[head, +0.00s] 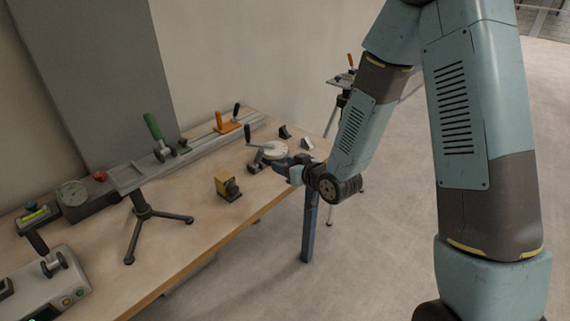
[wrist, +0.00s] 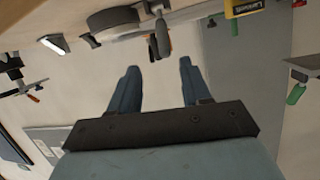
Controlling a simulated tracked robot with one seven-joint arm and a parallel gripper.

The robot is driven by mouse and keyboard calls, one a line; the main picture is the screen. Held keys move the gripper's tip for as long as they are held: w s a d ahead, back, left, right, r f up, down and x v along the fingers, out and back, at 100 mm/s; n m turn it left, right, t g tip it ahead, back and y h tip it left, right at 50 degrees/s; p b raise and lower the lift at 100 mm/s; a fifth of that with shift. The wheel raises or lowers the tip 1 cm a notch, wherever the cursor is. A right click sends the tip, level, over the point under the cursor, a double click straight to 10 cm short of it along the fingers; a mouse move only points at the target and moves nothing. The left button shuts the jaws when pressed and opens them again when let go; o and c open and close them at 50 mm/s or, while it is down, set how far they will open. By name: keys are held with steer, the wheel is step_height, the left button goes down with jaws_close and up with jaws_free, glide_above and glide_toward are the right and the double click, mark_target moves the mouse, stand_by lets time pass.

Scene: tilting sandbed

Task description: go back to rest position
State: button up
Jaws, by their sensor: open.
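My gripper (head: 288,163) is at the end of my arm, over the right end of the wooden workbench (head: 185,243) in the head view. It is close to a round pale device with a dark crank handle (head: 268,152). The head view does not show clearly whether they touch. In the wrist view, the two blue fingers of my gripper (wrist: 157,82) stand apart with nothing between them. The round device (wrist: 112,20) shows beyond the fingertips at the top.
A yellow-and-black block (head: 228,187) stands near the bench's front edge. A black tripod stand (head: 140,215) and a long rail with a green handle (head: 154,130) are further left. Small dark blocks (head: 285,132) lie behind my gripper.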

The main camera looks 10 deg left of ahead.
steer(key=shift+r, duration=0.1)
steer(key=s+d+r+m+h, duration=0.15)
steer(key=d+r+h, duration=0.25)
steer(key=d+r, duration=0.5)
steer(key=d+r+m+h, duration=0.2)
steer(key=d+r+h, duration=0.2)
steer(key=d+r, duration=0.5)
steer(key=s+d+r+m+g, duration=0.1)
steer(key=s+d+r, duration=0.1)
steer(key=s+d, duration=0.2)
steer(key=s+d+r+m+g+h, duration=0.1)
steer(key=s+d, duration=0.4)
steer(key=s, duration=0.6)
steer(key=s+d+r+m+g+h, duration=0.1)
steer(key=s+d+r+m+g, duration=0.1)
steer(key=s+d+r, duration=0.2)
steer(key=s, duration=0.3)
steer(key=shift+s+d+r+m, duration=0.2)
steer(key=shift+r+m, duration=0.15)
steer(key=shift+c, duration=0.5)
steer(key=shift+a, duration=0.1)
